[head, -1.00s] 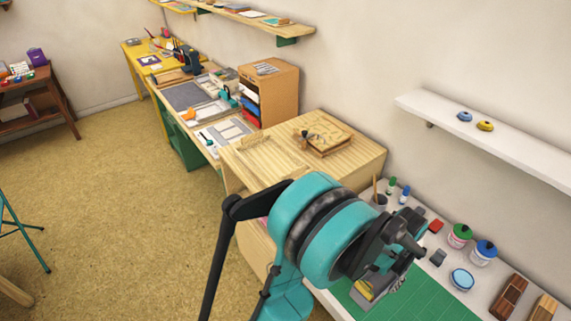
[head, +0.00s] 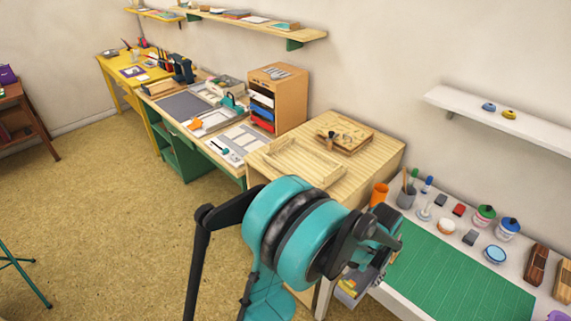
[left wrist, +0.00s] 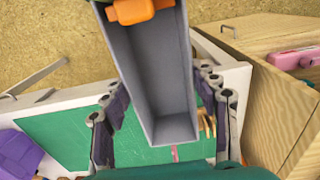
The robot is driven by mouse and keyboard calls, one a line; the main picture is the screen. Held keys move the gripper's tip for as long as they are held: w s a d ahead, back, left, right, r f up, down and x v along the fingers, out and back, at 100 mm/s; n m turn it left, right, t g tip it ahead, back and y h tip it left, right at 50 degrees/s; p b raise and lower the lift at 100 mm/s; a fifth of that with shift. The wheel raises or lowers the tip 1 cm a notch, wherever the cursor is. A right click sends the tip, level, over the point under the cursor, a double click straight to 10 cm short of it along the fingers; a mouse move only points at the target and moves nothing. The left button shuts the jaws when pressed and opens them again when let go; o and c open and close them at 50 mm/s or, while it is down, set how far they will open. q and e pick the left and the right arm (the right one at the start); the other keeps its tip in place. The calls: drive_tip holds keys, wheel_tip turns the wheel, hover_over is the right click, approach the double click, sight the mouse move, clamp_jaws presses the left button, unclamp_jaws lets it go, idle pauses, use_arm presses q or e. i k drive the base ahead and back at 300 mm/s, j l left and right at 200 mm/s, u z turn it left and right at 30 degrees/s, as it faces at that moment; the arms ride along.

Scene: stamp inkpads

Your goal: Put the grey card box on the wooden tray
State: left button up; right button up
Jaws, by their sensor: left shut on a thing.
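The grey card box (left wrist: 150,75) is a long, open, narrow grey box in the left wrist view. An orange piece (left wrist: 135,10) shows at its upper end. My left gripper (left wrist: 158,110) has a finger on either side of the box and is shut on it. In the head view the left gripper (head: 385,243) is over the near left edge of the green-matted bench. The box (head: 347,292) shows only partly below it. The wooden tray (head: 300,162) lies on the wooden cabinet beyond the gripper and looks empty. My right gripper is not in view.
A wooden board with a stamp (head: 345,137) lies behind the tray. An orange cup (head: 379,193) and a brush pot (head: 406,196) stand at the bench's back left. Ink jars (head: 484,216) stand further right. The green mat (head: 455,275) is mostly clear.

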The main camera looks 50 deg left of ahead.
sight(294, 165)
drive_tip(key=k+j, duration=0.1)
drive_tip(key=j, duration=0.9)
drive_tip(key=k+j+z, duration=0.1)
drive_tip(key=j, duration=0.35)
drive_tip(key=k+j, duration=0.15)
drive_tip(key=j, duration=0.35)
